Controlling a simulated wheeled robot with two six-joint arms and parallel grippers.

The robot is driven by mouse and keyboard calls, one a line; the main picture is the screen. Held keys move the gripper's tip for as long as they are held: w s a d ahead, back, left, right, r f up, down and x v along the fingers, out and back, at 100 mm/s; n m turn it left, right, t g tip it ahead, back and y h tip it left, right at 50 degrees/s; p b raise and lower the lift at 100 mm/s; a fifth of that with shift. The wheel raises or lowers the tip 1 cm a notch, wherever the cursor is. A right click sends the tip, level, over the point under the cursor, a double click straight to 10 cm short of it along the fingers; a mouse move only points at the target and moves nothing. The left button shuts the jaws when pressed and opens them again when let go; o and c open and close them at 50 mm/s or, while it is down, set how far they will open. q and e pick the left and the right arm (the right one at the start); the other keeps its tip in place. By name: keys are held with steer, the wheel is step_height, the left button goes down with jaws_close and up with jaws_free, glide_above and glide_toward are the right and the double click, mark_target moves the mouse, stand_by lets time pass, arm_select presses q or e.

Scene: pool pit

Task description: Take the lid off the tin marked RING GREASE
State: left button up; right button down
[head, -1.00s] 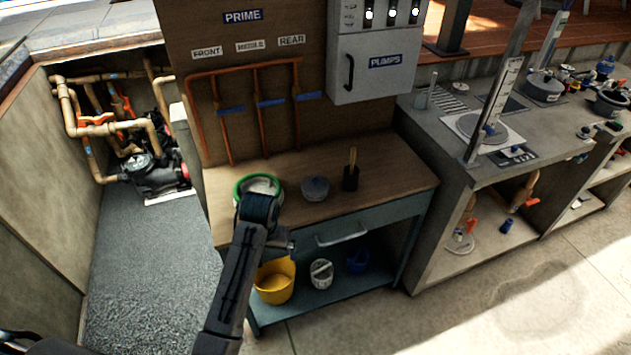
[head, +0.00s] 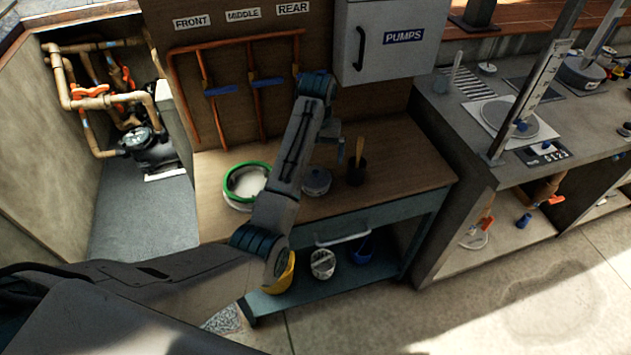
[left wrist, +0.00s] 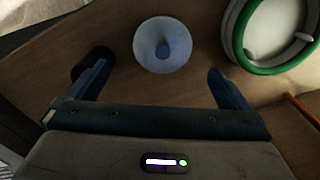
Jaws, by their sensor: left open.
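A small round grey tin (head: 316,182) with a knobbed lid stands on the wooden bench top, partly hidden behind my left arm in the head view. I cannot read any marking on it. In the left wrist view its pale round lid (left wrist: 177,56) with a central knob lies ahead, between the lines of the two fingers. My left gripper (head: 330,160) is open and empty above the bench near the tin. Its spread fingers show in the left wrist view (left wrist: 158,68), apart from the lid. My right gripper is not in view.
A green-rimmed round container (head: 236,204) stands left of the tin. A black pot (head: 356,174) with an upright wooden handle stands to its right. Copper pipes (head: 257,105) run up the back panel, and the PUMPS cabinet (head: 388,45) juts out above the bench's right end.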

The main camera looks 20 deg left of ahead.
mark_target(316, 171)
arm_select(q)
steer(key=f, duration=0.1)
steer(key=w+f+b, duration=0.1)
steer(key=f, duration=0.1)
steer(key=shift+w, duration=0.1)
steer(key=shift+s+b, duration=0.2)
steer(key=shift+b, duration=0.1)
steer(key=shift+s+a+f+b, duration=0.1)
steer(key=shift+s+f+b, duration=0.1)
steer(key=shift+f+b, duration=0.1)
step_height(316, 171, down, 2)
steer(key=shift+w+a+f+b, duration=0.1)
steer(key=shift+f+b, duration=0.05)
steer(key=shift+b, duration=0.85)
step_height(316, 171, down, 2)
steer(key=shift+w+p, duration=0.15)
steer(key=shift+p, duration=0.35)
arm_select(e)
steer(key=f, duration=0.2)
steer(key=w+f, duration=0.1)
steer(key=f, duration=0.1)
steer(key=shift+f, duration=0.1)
arm_select(q)
steer(key=shift+c, duration=0.4)
steer(key=c, duration=0.8)
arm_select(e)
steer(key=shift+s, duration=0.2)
